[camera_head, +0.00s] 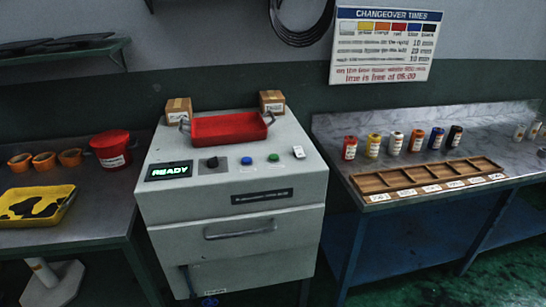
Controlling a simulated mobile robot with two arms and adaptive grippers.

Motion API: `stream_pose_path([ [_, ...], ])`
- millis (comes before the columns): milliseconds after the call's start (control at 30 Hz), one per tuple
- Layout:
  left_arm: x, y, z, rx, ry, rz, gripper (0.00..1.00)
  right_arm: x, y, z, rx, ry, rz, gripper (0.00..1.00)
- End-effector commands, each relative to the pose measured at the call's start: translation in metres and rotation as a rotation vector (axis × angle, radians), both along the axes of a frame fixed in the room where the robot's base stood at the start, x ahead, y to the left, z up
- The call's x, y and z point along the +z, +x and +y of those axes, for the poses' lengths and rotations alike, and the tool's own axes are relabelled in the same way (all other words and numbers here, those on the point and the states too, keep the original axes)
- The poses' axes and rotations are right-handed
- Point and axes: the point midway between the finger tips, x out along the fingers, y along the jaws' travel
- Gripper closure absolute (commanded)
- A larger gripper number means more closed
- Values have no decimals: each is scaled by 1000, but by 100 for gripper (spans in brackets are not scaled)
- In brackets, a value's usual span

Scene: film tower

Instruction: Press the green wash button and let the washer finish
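The washer (232,220) is a grey cabinet in the middle of the head view, with its front drawer shut. Its small display (169,171) reads READY in green. The green button (273,158) sits on the top panel, right of a blue button (246,161) and a black knob (212,162). A red tray (228,128) with side handles rests on top of the washer, behind the buttons. Neither of my grippers shows in this view.
Two small cardboard boxes (272,102) stand at the washer's back corners. The left table holds a red bucket (112,149), orange rings and a yellow tray (36,206). The right table holds several colored jars (395,143) and a wooden divided tray (429,175). A changeover sign (384,46) hangs behind.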

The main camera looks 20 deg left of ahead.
Motion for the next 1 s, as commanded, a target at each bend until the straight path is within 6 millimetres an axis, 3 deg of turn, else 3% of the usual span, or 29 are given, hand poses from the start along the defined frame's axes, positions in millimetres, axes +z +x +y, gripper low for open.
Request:
stream_pose_path([
  [133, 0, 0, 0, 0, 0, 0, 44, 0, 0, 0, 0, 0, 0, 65],
  [400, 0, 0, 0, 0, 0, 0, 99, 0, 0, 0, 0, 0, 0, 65],
  [1000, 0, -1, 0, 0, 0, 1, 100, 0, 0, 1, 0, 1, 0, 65],
])
